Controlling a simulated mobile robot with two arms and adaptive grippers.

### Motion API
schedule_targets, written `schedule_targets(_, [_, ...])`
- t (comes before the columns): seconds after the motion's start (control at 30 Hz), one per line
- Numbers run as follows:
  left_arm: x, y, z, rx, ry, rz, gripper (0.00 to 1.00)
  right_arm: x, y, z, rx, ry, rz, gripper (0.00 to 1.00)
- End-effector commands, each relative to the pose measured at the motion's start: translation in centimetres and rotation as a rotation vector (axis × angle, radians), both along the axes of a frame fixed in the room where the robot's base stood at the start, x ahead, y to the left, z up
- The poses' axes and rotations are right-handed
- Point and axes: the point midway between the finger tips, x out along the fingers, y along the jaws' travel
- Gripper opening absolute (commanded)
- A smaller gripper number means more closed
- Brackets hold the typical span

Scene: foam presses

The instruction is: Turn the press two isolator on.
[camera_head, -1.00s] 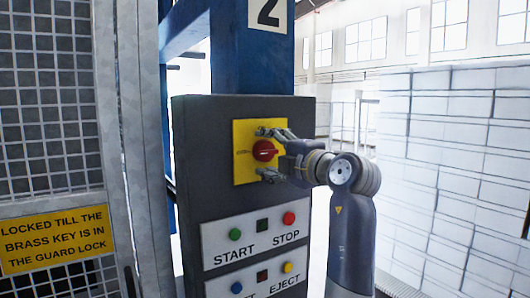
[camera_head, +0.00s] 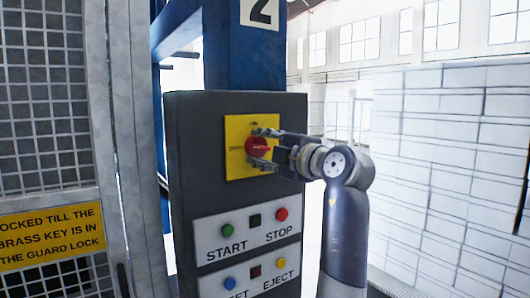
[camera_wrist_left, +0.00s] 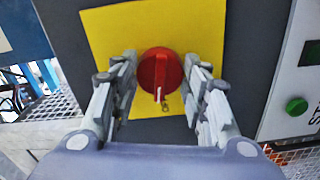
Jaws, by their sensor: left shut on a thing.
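The press two isolator is a round red rotary knob (camera_head: 257,147) on a yellow square plate (camera_head: 236,165), high on a dark grey control box. A blue post above bears the number 2. My left gripper (camera_head: 262,148) reaches in from the right, with one finger above and one below the knob, closed on its sides. In the left wrist view the knob (camera_wrist_left: 160,72) sits between the fingertips of the gripper (camera_wrist_left: 160,75). Its raised bar points down in that picture, which is the left side of the plate. Small markings sit above and left of the knob. My right gripper is not seen.
Below the plate are green START (camera_head: 228,230) and red STOP (camera_head: 282,214) buttons, then a lower row with EJECT (camera_head: 281,262). A mesh guard (camera_head: 45,110) with a yellow notice stands at left. A pale block wall (camera_head: 450,170) stands at right.

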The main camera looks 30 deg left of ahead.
Motion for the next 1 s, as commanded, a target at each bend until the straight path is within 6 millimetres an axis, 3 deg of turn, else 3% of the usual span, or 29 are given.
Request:
schedule_targets(0.4, [-0.1,0.1,0.2,0.155,0.355,0.005,0.18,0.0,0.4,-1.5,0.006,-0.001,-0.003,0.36])
schedule_targets(1.0, [-0.2,0.1,0.6,0.375,0.875,0.008,0.18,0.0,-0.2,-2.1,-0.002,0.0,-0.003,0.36])
